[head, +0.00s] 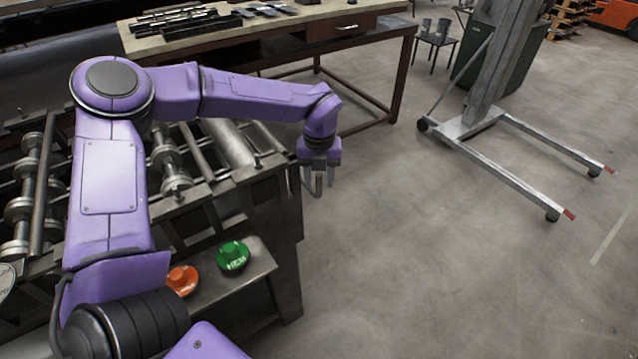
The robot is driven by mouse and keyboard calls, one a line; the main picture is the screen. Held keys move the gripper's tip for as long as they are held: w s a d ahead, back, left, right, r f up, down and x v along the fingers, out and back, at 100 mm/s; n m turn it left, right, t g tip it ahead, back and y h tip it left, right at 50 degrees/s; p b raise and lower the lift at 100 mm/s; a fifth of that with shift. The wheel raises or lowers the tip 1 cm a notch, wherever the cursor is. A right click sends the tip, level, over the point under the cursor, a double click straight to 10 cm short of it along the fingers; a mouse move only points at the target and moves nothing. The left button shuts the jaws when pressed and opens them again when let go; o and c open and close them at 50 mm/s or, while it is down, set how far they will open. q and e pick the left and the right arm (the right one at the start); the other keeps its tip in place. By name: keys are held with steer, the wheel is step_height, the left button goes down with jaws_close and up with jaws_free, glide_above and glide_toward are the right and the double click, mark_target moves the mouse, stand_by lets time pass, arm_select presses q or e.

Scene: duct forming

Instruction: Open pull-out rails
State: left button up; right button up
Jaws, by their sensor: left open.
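The duct forming machine (215,205) stands at the left, with shafts and rollers on top and a dark frame. I cannot clearly make out the pull-out rails; they may be among the dark bars at the machine's right end. My left gripper (319,182) points down just past the machine's right upper corner, its jaws open. A small grey hooked part (317,188) shows between or just behind the fingers; I cannot tell whether it belongs to the machine or whether the fingers touch it. My left arm hides part of the machine's top. My right gripper is out of view.
An orange button (182,280) and a green button (232,257) sit on the machine's front ledge. A workbench (250,42) with metal parts stands behind. A wheeled lift (480,122) with long legs stands at the upper right. The floor (430,260) right of the machine is clear.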

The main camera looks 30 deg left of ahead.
mark_target(319, 186)
arm_select(q)
steer(key=shift+f, duration=1.75)
jaws_close()
